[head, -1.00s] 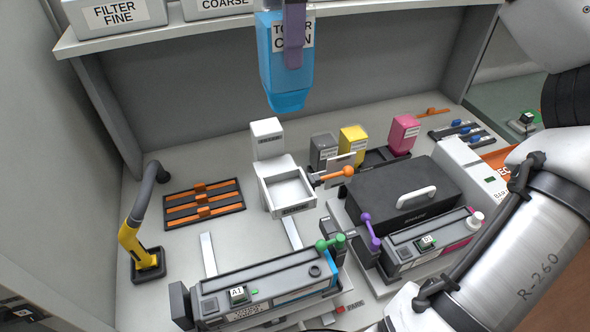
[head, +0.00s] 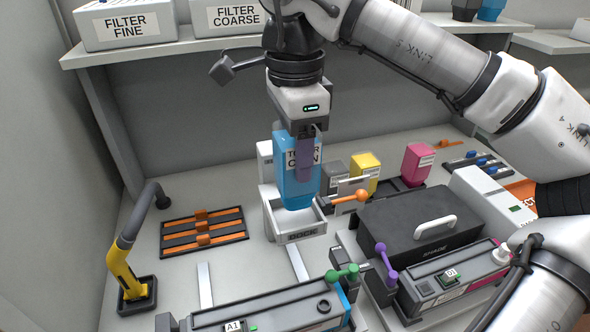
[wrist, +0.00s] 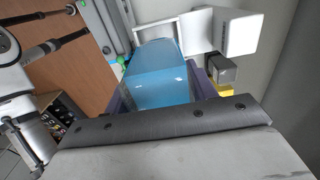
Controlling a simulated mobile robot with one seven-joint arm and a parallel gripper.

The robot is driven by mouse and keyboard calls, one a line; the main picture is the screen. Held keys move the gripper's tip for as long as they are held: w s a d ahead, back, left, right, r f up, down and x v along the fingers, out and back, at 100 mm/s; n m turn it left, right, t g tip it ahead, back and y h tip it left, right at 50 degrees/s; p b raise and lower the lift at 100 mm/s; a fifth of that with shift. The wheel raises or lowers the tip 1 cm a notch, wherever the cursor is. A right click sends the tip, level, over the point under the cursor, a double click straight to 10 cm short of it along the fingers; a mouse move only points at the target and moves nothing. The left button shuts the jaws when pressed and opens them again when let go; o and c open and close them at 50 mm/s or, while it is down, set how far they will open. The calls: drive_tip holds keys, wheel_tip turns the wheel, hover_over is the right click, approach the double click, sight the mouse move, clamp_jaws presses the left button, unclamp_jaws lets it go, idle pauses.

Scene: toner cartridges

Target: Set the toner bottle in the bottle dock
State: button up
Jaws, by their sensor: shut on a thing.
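The cyan toner bottle (head: 292,182) hangs upright in my gripper (head: 304,158), its narrower end down. My gripper is shut on it, with a purple finger across its label. The bottle's lower end is at the opening of the white bottle dock (head: 302,236); I cannot tell whether it touches the dock floor. In the wrist view the blue bottle (wrist: 157,75) sits between the purple fingers, with the white dock frame (wrist: 147,38) beyond it. The dock has an orange-knobbed lever (head: 361,196) on its right side.
Grey, yellow (head: 365,172) and magenta (head: 417,163) bottles stand behind and right of the dock. A black shade box (head: 400,225) lies to the right. A yellow hose nozzle (head: 126,272) and an orange-striped rack (head: 203,232) are at left. A shelf (head: 160,52) runs above.

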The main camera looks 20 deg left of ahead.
drive_tip(key=shift+f, duration=2)
drive_tip(key=shift+f, duration=0.15)
drive_tip(key=o, duration=1.1)
wheel_tip(320, 180, up, 12)
drive_tip(key=shift+r, duration=0.15)
